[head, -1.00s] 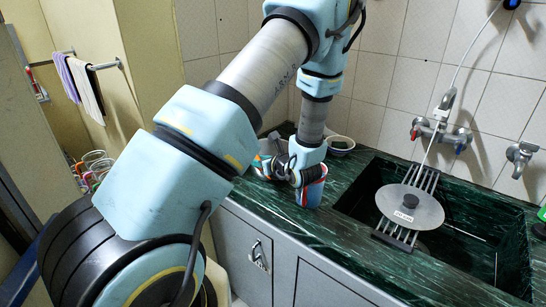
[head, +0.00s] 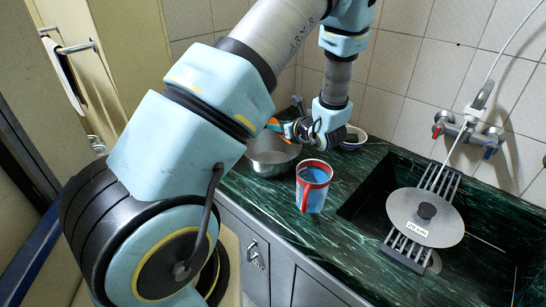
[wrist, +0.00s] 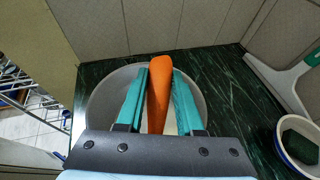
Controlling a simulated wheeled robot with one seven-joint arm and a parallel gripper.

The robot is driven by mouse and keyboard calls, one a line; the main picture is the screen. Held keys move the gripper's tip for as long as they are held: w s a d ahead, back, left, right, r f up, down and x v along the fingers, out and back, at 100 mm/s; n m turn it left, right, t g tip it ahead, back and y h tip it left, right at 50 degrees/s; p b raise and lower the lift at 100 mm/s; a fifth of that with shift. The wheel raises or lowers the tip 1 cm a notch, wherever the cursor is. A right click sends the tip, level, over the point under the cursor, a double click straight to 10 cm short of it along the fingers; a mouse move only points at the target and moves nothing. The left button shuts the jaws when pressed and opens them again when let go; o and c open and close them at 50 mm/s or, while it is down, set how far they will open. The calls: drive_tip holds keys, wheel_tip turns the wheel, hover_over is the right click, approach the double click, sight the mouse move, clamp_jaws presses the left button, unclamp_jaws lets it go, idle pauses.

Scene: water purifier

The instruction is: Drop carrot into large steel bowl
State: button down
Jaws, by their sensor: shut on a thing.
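The orange carrot (wrist: 158,88) is held between the teal fingers of my gripper (wrist: 158,75), which is shut on it. In the wrist view the large steel bowl (wrist: 101,100) lies behind the carrot and fingers, so the carrot appears over its inside. In the head view the bowl (head: 270,166) stands on the dark green counter. My gripper (head: 283,128) is above the bowl's rim there, and a bit of the carrot (head: 273,123) shows at its left. The bowl's far side is partly hidden by my arm and gripper.
A red and blue cup (head: 313,187) stands on the counter right of the bowl. A small white-rimmed bowl (head: 354,137) is behind it. The sink (head: 465,215) with a rack and round lid (head: 425,217) is at the right. A tiled wall rises behind the counter.

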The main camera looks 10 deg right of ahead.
wheel_tip(320, 180, down, 5)
drive_tip(key=b, duration=0.2)
drive_tip(key=shift+f+b, duration=0.1)
drive_tip(key=shift+b, duration=0.25)
drive_tip(key=shift+c, duration=2.3)
unclamp_jaws()
wheel_tip(320, 180, up, 10)
drive_tip(key=b, duration=0.2)
drive_tip(key=shift+b, duration=0.4)
